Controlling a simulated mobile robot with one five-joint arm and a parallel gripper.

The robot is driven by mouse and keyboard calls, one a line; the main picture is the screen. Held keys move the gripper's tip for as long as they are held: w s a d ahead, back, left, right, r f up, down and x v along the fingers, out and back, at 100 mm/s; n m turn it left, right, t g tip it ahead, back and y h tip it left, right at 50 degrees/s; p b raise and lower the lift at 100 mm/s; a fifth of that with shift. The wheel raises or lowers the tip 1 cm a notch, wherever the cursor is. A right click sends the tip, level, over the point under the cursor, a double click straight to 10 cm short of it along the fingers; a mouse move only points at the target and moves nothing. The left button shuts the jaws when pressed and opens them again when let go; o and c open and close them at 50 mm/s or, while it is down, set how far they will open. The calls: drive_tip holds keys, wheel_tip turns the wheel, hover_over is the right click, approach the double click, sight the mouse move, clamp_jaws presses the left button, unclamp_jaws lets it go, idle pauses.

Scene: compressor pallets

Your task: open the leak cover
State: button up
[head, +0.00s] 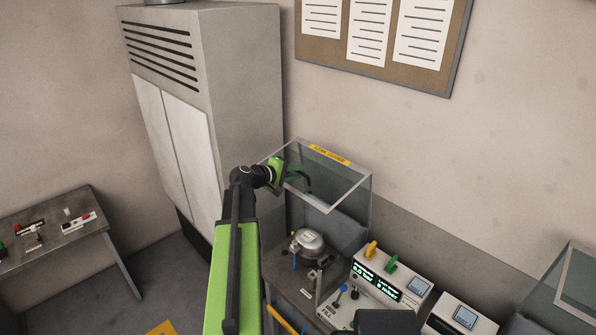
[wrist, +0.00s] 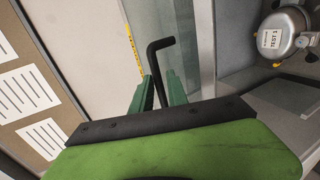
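The leak cover (head: 345,187) is a clear box with a yellow label (head: 330,155) along its top back edge, in the middle of the head view. The label also shows as a thin yellow strip in the wrist view (wrist: 132,48). My gripper (head: 286,174) is at the cover's top left. In the wrist view, its green fingers (wrist: 160,90) stand on either side of a black bent handle (wrist: 160,62) and appear closed on it; the exact contact is hard to see. A silver compressor (head: 308,243) marked TEST 1 (wrist: 283,30) sits below the cover.
A control panel (head: 380,285) with green displays and coloured knobs stands right of the compressor. A tall grey cabinet (head: 250,80) is behind my arm. A side table (head: 60,245) with small tools is at left. A notice board (head: 385,45) hangs on the wall.

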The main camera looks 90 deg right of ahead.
drive_tip(key=w+a, duration=0.8)
drive_tip(key=a, duration=0.1)
drive_tip(key=shift+w, duration=0.15)
